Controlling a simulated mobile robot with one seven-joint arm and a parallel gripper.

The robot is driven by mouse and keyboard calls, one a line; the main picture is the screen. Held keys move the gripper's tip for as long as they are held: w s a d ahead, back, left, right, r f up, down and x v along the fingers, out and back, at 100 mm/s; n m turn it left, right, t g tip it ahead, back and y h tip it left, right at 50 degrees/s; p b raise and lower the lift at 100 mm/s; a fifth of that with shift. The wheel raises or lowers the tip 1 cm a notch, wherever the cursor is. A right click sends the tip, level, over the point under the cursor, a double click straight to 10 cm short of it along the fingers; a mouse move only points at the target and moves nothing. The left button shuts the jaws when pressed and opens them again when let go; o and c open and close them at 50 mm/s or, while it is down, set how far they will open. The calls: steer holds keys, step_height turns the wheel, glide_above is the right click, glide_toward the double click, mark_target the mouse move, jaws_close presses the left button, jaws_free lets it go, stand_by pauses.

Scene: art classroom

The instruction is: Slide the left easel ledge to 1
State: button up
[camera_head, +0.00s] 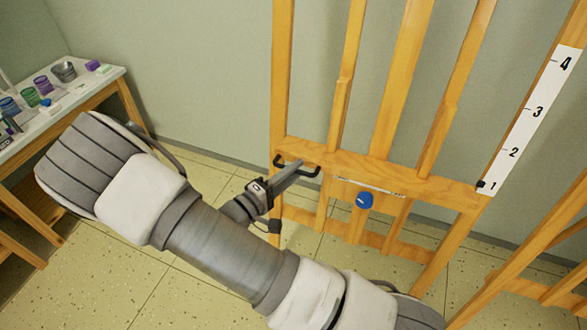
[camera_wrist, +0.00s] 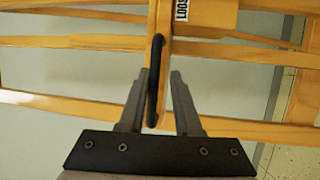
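The wooden easel (camera_head: 397,70) fills the middle and right of the head view. Its ledge (camera_head: 430,183) is a horizontal crossbar with a black bar handle (camera_head: 312,174) at its left part and a blue knob (camera_head: 364,200) below. A white scale (camera_head: 527,125) marked 1 to 4 runs up the right side. A small black pointer (camera_head: 481,184) at the ledge's right end is level with 1. My gripper (camera_head: 297,166) is at the handle. In the wrist view, the handle (camera_wrist: 154,95) lies between the fingers of my gripper (camera_wrist: 158,73), nearer the left finger, with a gap on the right.
A table (camera_head: 60,117) with cups and paint things stands at the far left. Another wooden frame (camera_head: 540,240) shows at the right edge. The wall is close behind the easel. Tiled floor (camera_head: 105,270) is clear at lower left.

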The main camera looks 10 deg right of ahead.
steer(key=shift+o, duration=1)
steer(key=shift+r, duration=0.1)
steer(key=shift+a, duration=0.2)
steer(key=p+v, duration=0.3)
steer(key=v, duration=1.4)
